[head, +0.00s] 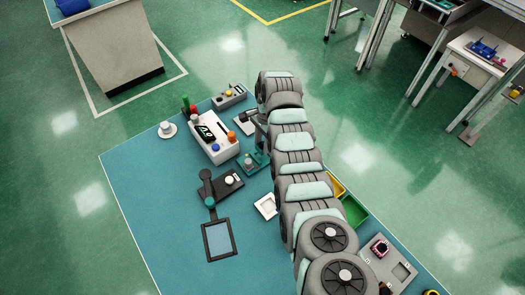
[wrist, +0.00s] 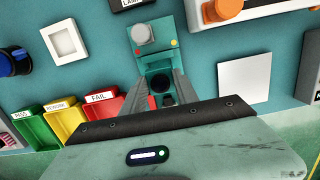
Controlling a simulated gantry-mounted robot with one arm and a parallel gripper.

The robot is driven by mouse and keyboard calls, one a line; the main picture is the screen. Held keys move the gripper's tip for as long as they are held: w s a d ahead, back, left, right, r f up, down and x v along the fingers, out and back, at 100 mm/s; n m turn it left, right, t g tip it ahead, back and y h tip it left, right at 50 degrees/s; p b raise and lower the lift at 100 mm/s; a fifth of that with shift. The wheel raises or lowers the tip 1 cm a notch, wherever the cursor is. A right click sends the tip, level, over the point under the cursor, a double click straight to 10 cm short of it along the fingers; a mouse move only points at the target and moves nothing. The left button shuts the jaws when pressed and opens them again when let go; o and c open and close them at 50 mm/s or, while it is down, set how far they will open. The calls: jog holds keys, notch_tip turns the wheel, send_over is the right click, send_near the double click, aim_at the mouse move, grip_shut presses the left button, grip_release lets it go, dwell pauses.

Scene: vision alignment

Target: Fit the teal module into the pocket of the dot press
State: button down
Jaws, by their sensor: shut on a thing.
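The dot press (wrist: 168,22) is a teal fixture with a grey round knob, straight ahead in the wrist view. It also shows in the head view (head: 258,158), beside my arm. My gripper (wrist: 158,78) is over the near part of the press, its fingers shut on the teal module (wrist: 160,86). In the head view my arm hides the gripper's grip.
Green, yellow and red bins (wrist: 62,120) stand left of my gripper. A white square frame (wrist: 64,40) lies beyond them. A white plate (wrist: 244,82) lies at right. In the head view, a grey tray (head: 402,285) holds a dark pink-edged part. The front-left mat is clear.

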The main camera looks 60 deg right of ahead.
jog(key=shift+f+b, duration=0.4)
jog(key=shift+f, duration=1.8)
jog(key=shift+f, duration=0.1)
jog(key=shift+f, duration=0.15)
jog(key=c, duration=0.9)
grip_release()
jog(key=shift+c, duration=0.2)
jog(key=r, duration=0.4)
jog(key=d+r, duration=0.1)
jog(key=r, duration=0.7)
jog(key=shift+s+d+r+p, duration=0.2)
jog(key=shift+s+r+p, duration=0.05)
jog(key=shift+s+p, duration=0.15)
